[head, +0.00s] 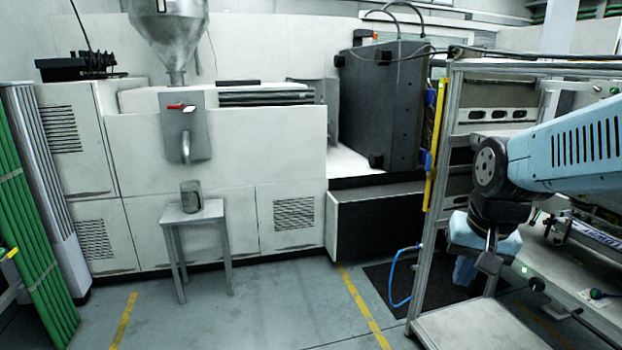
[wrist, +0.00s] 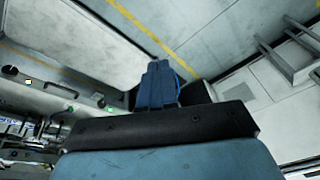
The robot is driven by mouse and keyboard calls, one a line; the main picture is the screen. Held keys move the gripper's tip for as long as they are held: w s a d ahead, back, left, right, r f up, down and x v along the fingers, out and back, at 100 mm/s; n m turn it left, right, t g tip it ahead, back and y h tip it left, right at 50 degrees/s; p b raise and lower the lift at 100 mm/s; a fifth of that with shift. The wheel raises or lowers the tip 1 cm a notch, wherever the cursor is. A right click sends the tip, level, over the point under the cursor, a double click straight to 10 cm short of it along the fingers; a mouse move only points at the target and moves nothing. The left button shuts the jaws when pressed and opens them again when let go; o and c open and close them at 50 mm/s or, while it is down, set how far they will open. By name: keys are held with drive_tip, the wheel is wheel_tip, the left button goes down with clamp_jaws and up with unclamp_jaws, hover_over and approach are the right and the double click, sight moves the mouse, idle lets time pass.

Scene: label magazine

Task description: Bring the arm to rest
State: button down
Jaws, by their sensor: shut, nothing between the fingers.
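My arm (head: 575,150), light blue with dark joints, reaches in from the right edge in the head view. It bends down at a dark elbow beside the metal frame. In the wrist view my gripper (wrist: 157,68) shows as narrow blue fingers close together, shut and empty. They point out over the floor and touch nothing that I can see.
An aluminium frame (head: 437,205) with a yellow strip stands close to my arm. A workbench (head: 590,285) with equipment is at right. A grey stool (head: 195,217) bears a metal can (head: 191,196) before the large white machine (head: 235,150). The floor (head: 270,310) at centre is clear.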

wheel_tip(320, 180, up, 8)
drive_tip(key=s+a+n+t, duration=0.2)
drive_tip(key=n, duration=0.1)
drive_tip(key=shift+a+f+t, duration=0.15)
drive_tip(key=shift+f+t, duration=0.05)
drive_tip(key=shift+t, duration=0.2)
idle(0.5)
